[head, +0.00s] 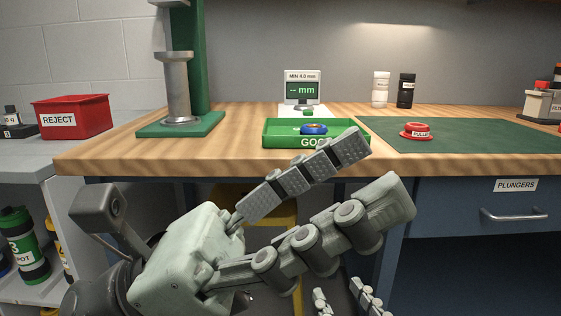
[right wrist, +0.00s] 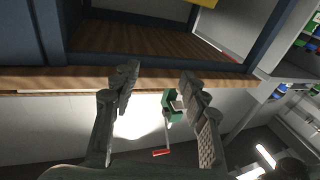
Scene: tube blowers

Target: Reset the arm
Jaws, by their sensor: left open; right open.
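My left gripper (head: 378,172) fills the middle of the head view, its arm coming in from the lower left. Its two long grey fingers are spread apart, with nothing between them, in front of the bench's front edge. My right gripper (head: 343,297) shows only as two fingertips at the bottom of the head view, lower than the left one. In the right wrist view its fingers (right wrist: 158,88) are apart and empty. Most of my right arm is hidden in the head view.
The wooden bench (head: 235,167) holds a green GOOD tray (head: 275,134) with a blue part (head: 313,129), a green stand (head: 152,130), a gauge screen (head: 302,88) and a red part (head: 417,129) on a green mat (head: 470,140). A red REJECT bin (head: 85,117) stands left.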

